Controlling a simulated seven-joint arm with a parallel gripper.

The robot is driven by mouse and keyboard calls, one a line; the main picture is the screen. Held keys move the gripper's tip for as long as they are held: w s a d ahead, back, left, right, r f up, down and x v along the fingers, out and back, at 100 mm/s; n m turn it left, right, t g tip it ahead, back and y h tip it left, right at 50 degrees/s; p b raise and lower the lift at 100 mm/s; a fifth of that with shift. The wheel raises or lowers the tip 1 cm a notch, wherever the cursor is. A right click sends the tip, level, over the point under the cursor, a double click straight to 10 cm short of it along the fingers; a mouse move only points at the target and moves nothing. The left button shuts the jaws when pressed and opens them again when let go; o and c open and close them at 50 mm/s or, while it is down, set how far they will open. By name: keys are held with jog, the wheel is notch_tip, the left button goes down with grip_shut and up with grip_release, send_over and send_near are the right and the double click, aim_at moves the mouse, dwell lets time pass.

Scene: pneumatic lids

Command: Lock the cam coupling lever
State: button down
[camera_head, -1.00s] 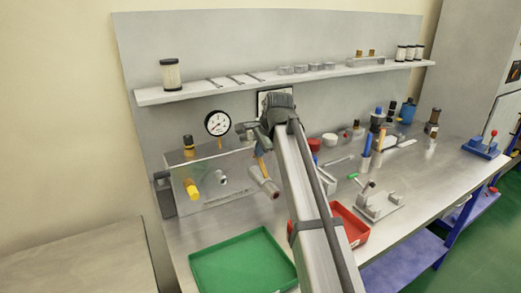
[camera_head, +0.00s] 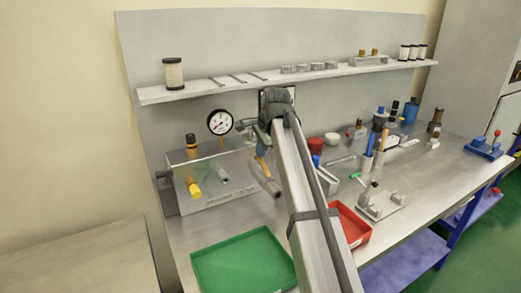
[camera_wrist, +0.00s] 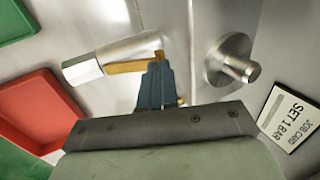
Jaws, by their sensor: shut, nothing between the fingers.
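The cam coupling (camera_head: 265,178) is a grey cylinder standing out to the right of the clear-fronted box on the bench. Its yellow lever (camera_head: 262,163) shows just below my gripper (camera_head: 264,139). In the wrist view the coupling (camera_wrist: 118,59) is a silver cylinder with a pale hex end, and the brass-coloured lever (camera_wrist: 128,66) lies along its side. My gripper (camera_wrist: 157,70) is shut and empty, with its blue-grey fingertips right at the lever's end. The fingers hide part of the lever, and I cannot tell whether they touch it.
A round metal flange with a stub (camera_wrist: 231,62) stands right of the fingers. A job card (camera_wrist: 287,118) reads "SET 1 BAR". The pressure gauge (camera_head: 220,122) is mounted behind the box (camera_head: 215,190). A green tray (camera_head: 243,262) and a red tray (camera_head: 352,226) lie in front.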

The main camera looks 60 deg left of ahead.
jog(key=shift+d+r, duration=0.2)
jog(key=shift+d, duration=0.1)
jog(key=a+v, duration=0.1)
jog(key=v, duration=1.2)
jog(key=shift+d+r, duration=0.15)
jog(key=shift+r, duration=0.4)
